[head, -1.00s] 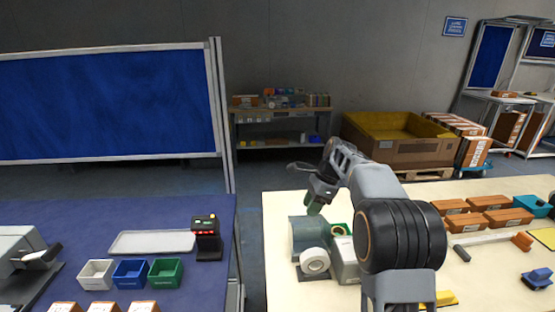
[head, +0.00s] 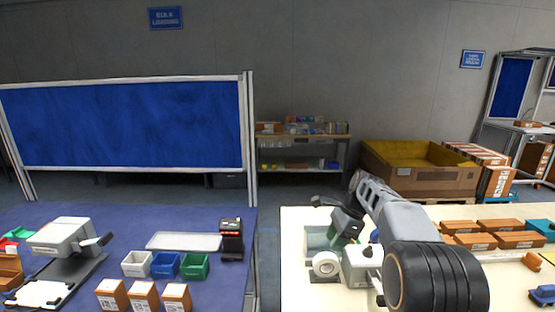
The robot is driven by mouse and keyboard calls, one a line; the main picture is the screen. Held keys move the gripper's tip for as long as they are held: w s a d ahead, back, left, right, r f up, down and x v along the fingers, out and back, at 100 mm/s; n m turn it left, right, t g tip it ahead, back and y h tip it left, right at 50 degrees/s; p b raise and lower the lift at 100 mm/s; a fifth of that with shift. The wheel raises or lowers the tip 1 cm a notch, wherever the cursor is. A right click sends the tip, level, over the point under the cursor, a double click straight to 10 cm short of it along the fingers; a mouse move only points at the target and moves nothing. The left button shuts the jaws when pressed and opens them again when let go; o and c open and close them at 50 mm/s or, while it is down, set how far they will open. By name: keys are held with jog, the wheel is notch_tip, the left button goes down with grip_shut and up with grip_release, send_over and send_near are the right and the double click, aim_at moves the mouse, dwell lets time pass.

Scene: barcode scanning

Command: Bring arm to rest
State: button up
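My arm (head: 395,220) reaches forward from the lower right over the cream table. My gripper (head: 345,222) is at its far end, above the tape dispenser area at the table's left side. The gripper is small and partly covered by my arm, so I cannot tell whether its fingers are open or shut. A white tape roll (head: 326,264) and a white box-shaped item (head: 358,266) lie below and near it. No held object can be made out.
The blue table (head: 120,225) at left holds a barcode scanner stand (head: 231,238), a tray (head: 184,241), white (head: 136,264), blue (head: 166,265) and green (head: 195,266) bins, and small boxes (head: 143,296). Brown boxes (head: 497,226) lie right of my arm. A gap separates the tables.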

jog(key=s+d+f+n+h, duration=0.1)
jog(key=s+f+n+h, duration=0.1)
jog(key=s+f+n, duration=0.5)
jog(key=s+r+n+t+h, duration=0.1)
jog(key=s+r+n+t, duration=0.1)
jog(key=s+n, duration=0.3)
jog(key=s+a+r+n+t+h, duration=0.1)
jog(key=s+n, duration=0.4)
jog(key=s, duration=0.8)
notch_tip(320, 180, up, 2)
jog(key=shift+r+t, duration=0.15)
jog(key=shift+t, duration=0.65)
